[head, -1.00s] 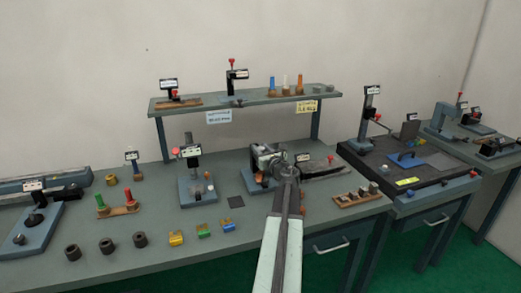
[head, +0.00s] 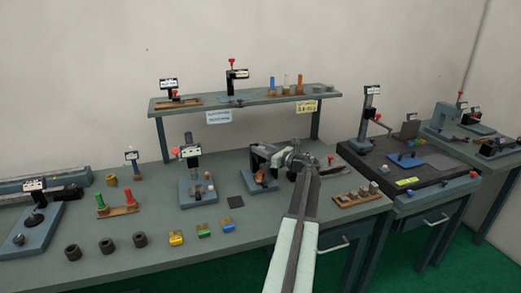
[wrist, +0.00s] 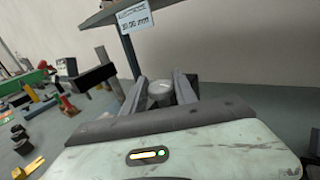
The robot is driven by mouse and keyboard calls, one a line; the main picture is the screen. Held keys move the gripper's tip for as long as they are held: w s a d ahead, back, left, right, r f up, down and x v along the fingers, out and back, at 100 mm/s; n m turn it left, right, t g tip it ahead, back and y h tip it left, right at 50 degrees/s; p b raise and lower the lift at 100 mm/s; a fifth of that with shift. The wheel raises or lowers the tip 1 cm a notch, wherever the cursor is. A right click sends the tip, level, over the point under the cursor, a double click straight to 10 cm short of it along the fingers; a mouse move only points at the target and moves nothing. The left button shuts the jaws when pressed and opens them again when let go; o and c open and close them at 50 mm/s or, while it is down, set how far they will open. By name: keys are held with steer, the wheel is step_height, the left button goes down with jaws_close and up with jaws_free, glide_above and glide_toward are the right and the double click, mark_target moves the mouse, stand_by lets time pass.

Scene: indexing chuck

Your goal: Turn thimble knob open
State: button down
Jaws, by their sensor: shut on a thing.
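The thimble knob (wrist: 160,91) is a pale grey round end between my gripper's two grey fingers in the wrist view. My gripper (wrist: 160,96) is shut on it. In the head view my gripper (head: 284,158) is at the right side of a dark C-shaped gauge frame (head: 256,158), which stands on a blue-grey base (head: 251,184) holding an orange-brown piece. The knob is hidden behind my gripper and wrist in the head view, and its turn angle cannot be read.
A wooden block with several pieces (head: 357,196) is right of my arm. A shelf (head: 245,101) stands behind the gauge. Yellow, green and blue blocks (head: 203,231) lie in front left. A stand with a red knob (head: 190,152) is left of the gauge.

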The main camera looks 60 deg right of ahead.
steer(key=shift+d+n+y, duration=0.1)
steer(key=shift+n+y, duration=1.1)
steer(key=shift+y, duration=1)
steer(key=c, duration=1)
jaws_free()
steer(key=shift+c, duration=0.2)
steer(key=s, duration=0.7)
steer(key=shift+s+d, duration=0.2)
steer(key=shift+s, duration=0.2)
